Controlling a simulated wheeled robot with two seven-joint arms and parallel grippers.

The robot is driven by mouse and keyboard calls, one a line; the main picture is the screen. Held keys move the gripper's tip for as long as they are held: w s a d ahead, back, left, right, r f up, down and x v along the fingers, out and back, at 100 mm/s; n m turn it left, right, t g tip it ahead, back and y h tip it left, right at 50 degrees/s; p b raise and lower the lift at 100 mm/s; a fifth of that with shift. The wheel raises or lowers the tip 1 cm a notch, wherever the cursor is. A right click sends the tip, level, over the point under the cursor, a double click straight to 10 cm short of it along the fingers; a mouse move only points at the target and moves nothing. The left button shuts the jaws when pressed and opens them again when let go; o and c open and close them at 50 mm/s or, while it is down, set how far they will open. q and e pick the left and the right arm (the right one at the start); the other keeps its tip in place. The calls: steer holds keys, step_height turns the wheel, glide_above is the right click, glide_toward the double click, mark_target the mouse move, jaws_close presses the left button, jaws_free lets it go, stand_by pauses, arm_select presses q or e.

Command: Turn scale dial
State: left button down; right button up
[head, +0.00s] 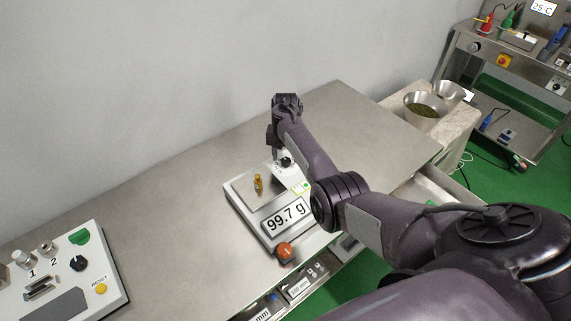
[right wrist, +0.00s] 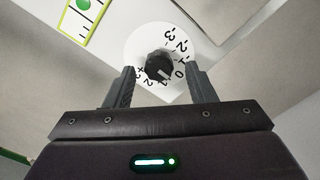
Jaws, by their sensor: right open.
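The scale (head: 238,202) stands on the steel table, and its display (head: 285,217) reads 99.7 g. Its black dial (right wrist: 158,67) sits on a white round face with numbers in the right wrist view. The dial also shows at the scale's back right in the head view (head: 286,162). My right gripper (right wrist: 161,72) is open, with one finger on each side of the dial in the picture. I cannot tell whether the fingers touch it. In the head view the right wrist hangs over the back of the scale, partly hiding the gripper. My left gripper is not in view.
A small amber item (head: 258,184) stands on the scale's plate. An orange-red knob (head: 285,251) is at the scale's front. A control box (head: 112,277) with buttons is at the left. Bare tabletop (head: 165,215) lies between them. A metal bowl (head: 409,101) stands at the right.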

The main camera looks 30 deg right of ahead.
steer(key=shift+s+f+b, duration=0.1)
steer(key=shift+f+b, duration=0.2)
steer(key=shift+f, duration=0.25)
steer(key=c, duration=1)
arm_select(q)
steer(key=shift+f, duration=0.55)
